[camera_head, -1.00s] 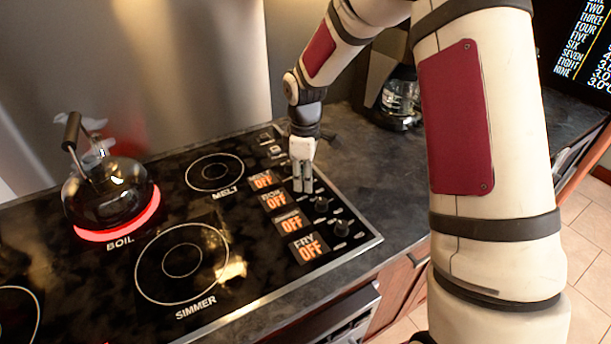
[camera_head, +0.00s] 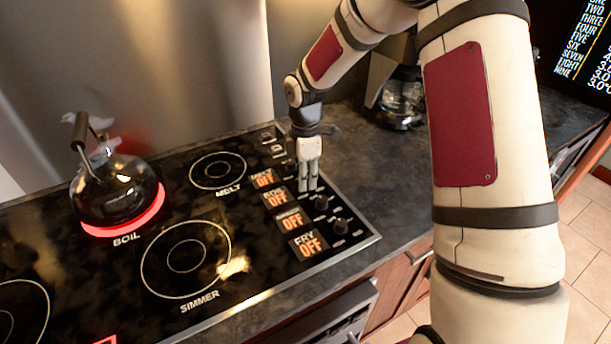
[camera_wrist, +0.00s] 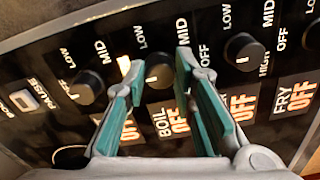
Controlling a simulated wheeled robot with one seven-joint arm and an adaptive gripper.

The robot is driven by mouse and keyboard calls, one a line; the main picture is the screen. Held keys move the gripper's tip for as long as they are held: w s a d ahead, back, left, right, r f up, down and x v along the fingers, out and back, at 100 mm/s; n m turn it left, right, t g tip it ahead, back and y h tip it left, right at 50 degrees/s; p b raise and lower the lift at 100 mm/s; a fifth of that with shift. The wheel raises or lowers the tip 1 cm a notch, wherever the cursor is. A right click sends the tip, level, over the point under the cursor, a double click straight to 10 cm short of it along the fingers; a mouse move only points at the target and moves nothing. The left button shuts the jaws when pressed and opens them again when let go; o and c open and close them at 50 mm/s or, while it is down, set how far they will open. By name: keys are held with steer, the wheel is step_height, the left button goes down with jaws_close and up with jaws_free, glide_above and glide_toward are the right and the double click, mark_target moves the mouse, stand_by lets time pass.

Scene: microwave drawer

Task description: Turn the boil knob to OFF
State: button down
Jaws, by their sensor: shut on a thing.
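The boil knob (camera_wrist: 158,72) is a dark round knob in the wrist view, between my two fingers. My gripper (camera_wrist: 153,62) is shut on it, with the green-padded fingers on either side; the gripper also shows in the head view (camera_head: 309,185), pointing down at the control panel. It hides the boil knob there. The boil display (camera_wrist: 172,122) reads BOIL OFF in orange, partly behind a finger; it also shows in the head view (camera_head: 277,198). The boil burner (camera_head: 135,222) glows red under the glass kettle (camera_head: 113,190).
Another knob (camera_wrist: 84,86) is left of the boil knob and one (camera_wrist: 243,50) is to its right, both close to my fingers. A coffee maker (camera_head: 400,100) stands behind the gripper at right. The counter right of the stove (camera_head: 372,190) is clear.

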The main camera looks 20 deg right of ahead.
steer(key=c, duration=1.3)
jaws_free()
steer(key=shift+c, duration=0.2)
step_height(320, 180, up, 12)
